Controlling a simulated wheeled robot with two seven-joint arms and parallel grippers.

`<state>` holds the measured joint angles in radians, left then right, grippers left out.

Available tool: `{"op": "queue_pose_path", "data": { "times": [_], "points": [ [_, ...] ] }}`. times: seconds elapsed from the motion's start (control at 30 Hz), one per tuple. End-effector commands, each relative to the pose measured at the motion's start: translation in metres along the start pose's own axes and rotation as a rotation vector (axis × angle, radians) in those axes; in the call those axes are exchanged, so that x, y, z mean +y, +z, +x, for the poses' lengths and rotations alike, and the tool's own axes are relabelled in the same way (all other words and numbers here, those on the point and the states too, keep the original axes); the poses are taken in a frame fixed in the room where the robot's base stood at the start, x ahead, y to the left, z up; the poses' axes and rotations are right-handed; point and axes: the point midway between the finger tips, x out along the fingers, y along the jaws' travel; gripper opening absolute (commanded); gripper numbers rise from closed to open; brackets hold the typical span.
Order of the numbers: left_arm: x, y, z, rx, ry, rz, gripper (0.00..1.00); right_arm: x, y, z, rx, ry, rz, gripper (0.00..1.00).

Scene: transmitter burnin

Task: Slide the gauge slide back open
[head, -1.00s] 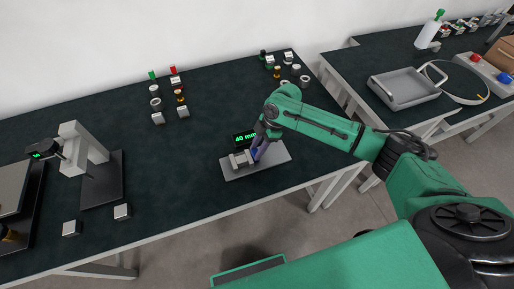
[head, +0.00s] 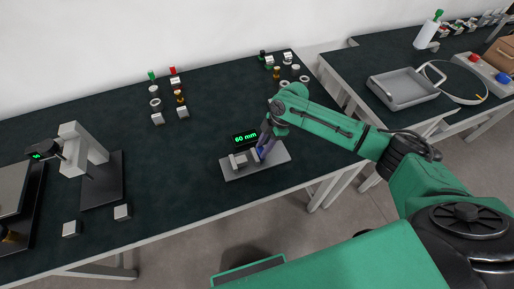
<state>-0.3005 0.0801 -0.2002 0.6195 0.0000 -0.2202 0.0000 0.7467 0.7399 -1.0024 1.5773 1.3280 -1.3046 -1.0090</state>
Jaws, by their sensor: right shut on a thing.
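The gauge (head: 236,172) is a grey plate with a small block at its left, lying near the front edge of the dark table. Its display (head: 245,139) reads 60 mm in green. My right gripper (head: 263,150) is at the gauge, shut on the gauge slide, whose blue part (head: 261,153) shows between the fingers. The fingers hide much of the slide. A gap shows between the left block and the slide. My left gripper is not in view.
Several small parts stand in rows at the back of the table (head: 215,150). A grey stand (head: 103,182) is at the left, with two small blocks in front of it. A second table with a grey tray (head: 403,92) is at the right.

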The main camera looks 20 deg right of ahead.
Motion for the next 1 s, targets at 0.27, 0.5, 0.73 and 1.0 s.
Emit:
{"op": "queue_pose_path", "data": {
  "times": [0.27,0.5,0.73,1.0],
  "points": [
    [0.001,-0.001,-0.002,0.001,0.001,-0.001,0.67,0.002,0.016,-0.009,-0.002,0.007,-0.001,0.0],
    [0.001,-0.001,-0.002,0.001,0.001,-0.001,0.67,0.002,0.016,-0.009,-0.003,0.006,0.0,0.68],
    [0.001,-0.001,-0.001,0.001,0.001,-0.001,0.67,0.001,0.015,-0.008,-0.001,0.004,0.0,0.68],
    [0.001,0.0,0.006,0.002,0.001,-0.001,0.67,0.001,0.017,-0.04,-0.003,0.008,-0.001,0.68]
  ]
}}
